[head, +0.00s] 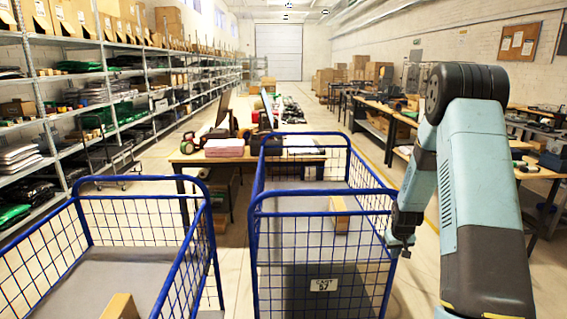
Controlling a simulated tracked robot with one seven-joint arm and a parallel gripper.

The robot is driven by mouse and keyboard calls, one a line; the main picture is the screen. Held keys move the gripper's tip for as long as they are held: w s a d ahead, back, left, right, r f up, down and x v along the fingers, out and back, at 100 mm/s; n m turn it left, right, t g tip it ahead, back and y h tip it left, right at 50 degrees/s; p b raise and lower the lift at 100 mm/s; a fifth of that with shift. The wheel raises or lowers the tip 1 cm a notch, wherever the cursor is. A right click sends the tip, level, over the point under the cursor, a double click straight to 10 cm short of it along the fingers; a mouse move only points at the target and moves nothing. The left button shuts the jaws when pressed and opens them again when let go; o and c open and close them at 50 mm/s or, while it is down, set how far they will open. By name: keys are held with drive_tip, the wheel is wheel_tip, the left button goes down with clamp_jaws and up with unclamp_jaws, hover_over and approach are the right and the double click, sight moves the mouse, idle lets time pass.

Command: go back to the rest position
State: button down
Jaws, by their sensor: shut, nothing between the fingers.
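My arm comes in from the right side of the head view and bends down at the elbow. My gripper (402,250) hangs at the right side of the middle blue wire cart (321,213), close to its mesh. It is small in the picture and partly dark; it is shut and holds nothing. I cannot tell whether it touches the cart.
A second blue cart (140,179) stands at the left, with a cardboard box (121,307) in it. Another box (340,214) is in the middle cart. A table (190,157) stands behind; shelving (45,105) lines the left, workbenches (400,112) the right.

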drive_tip(key=s+a+r, duration=0.3)
drive_tip(key=s+r, duration=0.1)
drive_tip(key=r, duration=0.5)
drive_tip(key=s+a+r+t, duration=0.1)
drive_tip(key=s+a+r, duration=0.25)
drive_tip(key=r, duration=0.55)
drive_tip(key=s+a+r, duration=0.3)
drive_tip(key=s+r, duration=0.2)
drive_tip(key=r, duration=0.5)
drive_tip(key=s+a+r, duration=0.2)
drive_tip(key=s+r, duration=0.1)
drive_tip(key=s, duration=0.5)
drive_tip(key=s+a+r+t, duration=0.1)
drive_tip(key=s+r, duration=0.3)
drive_tip(key=s, duration=0.4)
drive_tip(key=s+a+r+y, duration=0.1)
drive_tip(key=s+a+r, duration=0.2)
drive_tip(key=s, duration=0.6)
drive_tip(key=shift+a+r, duration=0.25)
drive_tip(key=shift+a, duration=0.3)
